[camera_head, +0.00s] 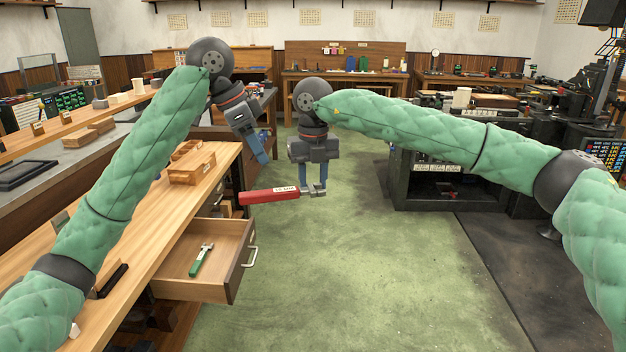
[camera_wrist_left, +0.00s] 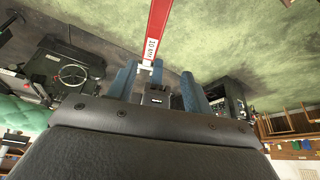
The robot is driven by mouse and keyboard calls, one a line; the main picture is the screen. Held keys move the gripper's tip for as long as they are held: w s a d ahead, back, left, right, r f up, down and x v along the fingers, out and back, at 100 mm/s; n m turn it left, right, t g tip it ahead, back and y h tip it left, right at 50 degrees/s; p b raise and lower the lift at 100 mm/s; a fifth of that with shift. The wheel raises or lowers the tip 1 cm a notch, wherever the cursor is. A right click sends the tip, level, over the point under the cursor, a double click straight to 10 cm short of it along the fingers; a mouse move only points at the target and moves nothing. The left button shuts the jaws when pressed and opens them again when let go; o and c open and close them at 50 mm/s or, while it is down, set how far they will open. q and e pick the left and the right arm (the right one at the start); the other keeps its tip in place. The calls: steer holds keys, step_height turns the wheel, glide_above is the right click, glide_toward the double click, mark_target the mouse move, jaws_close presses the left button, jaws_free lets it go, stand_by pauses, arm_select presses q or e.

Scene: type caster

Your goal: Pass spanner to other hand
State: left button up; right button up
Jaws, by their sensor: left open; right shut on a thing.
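The spanner has a long red handle (camera_head: 268,196) with a white label and a short metal end. My right gripper (camera_head: 313,190) is shut on its metal end, and the handle points left, about level, above the green floor. My left gripper (camera_head: 262,160) is open and empty, pointing down above the handle and apart from it. In the left wrist view the red handle (camera_wrist_left: 157,22) and its label show beyond the open blue fingers of the left gripper (camera_wrist_left: 157,74). The part of the metal end between the right fingers is hidden.
An open wooden drawer (camera_head: 243,268) at the lower left holds a green-handled wrench (camera_head: 201,258). The wooden bench (camera_head: 140,222) carries a small wooden tray (camera_head: 192,170). Dark machinery (camera_head: 450,178) stands on the right. The green floor in the middle is clear.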

arm_select(q)
steer(key=w+a+f+n+t+y, duration=0.1)
steer(key=w+a+f+n, duration=0.1)
steer(key=f, duration=0.7)
steer(key=w+a+f+n+t, duration=0.1)
steer(key=w+a+f+n, duration=0.1)
steer(key=f, duration=0.8)
steer(key=w+a+f+n+t+y, duration=0.1)
steer(key=w+a+f+n, duration=0.15)
steer(key=f, duration=0.65)
steer(key=s+d+f+n+g, duration=0.1)
steer(key=s+d+f, duration=0.3)
steer(key=s+f, duration=0.85)
steer(key=s+d+f+n, duration=0.1)
steer(key=s+d+f, duration=0.2)
steer(key=s+f, duration=0.9)
steer(key=s+f+n, duration=0.1)
steer(key=s+f, duration=0.1)
steer(key=s, duration=1.1)
steer(key=s+a+f+n+g, duration=0.1)
steer(key=s+f+n, duration=0.1)
steer(key=s, duration=1)
steer(key=shift+s+f+y, duration=0.3)
steer(key=shift+s, duration=0.05)
steer(key=shift+a+n, duration=0.1)
steer(key=shift+n, duration=0.15)
